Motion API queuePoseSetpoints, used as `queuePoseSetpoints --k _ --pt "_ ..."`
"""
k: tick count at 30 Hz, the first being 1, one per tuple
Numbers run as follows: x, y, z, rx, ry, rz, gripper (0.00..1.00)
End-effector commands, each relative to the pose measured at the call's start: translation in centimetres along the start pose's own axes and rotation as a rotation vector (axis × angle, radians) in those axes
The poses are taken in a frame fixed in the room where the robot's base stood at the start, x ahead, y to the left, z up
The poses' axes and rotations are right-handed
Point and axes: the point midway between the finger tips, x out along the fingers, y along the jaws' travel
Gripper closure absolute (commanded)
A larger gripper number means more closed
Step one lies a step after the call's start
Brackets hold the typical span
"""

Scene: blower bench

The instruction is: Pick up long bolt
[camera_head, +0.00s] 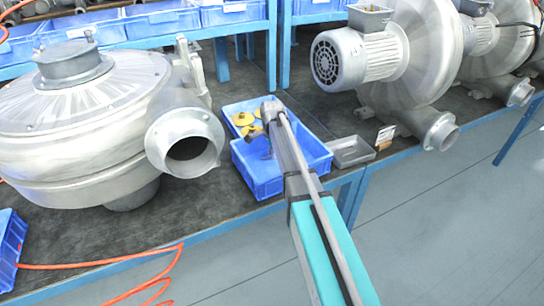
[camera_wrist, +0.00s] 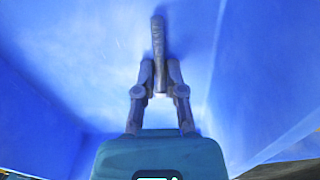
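The long bolt (camera_wrist: 158,40) is a grey, slim rod in the wrist view, pointing away from my gripper over the blue bin floor. My gripper (camera_wrist: 160,76) has its two dark fingers drawn close together, one on each side of the bolt near its lower end, with no clear gap. I cannot tell whether the bolt rests on the floor or hangs just above it. In the head view my gripper (camera_head: 268,148) reaches down into the front blue bin (camera_head: 262,181). The bolt cannot be made out there.
Bin walls (camera_wrist: 265,70) rise around my gripper. Yellow parts (camera_head: 243,119) lie in the bin section behind. A small grey tray (camera_head: 351,151) stands to the right. A large blower (camera_head: 80,125) is at left, another blower (camera_head: 425,60) at right.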

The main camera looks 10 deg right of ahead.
Motion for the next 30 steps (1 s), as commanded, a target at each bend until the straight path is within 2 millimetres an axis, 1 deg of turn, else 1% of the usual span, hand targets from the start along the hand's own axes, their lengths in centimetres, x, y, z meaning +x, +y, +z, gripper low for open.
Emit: queuePoseSetpoints --k 17,23,30 --pt "-0.2 0.0 0.0 0.000 0.000 0.000 1.00" --pt "-1.0 0.0 0.0 0.000 0.000 0.000 1.00" --pt "-2.9 0.0 0.0 0.000 0.000 0.000 1.00"
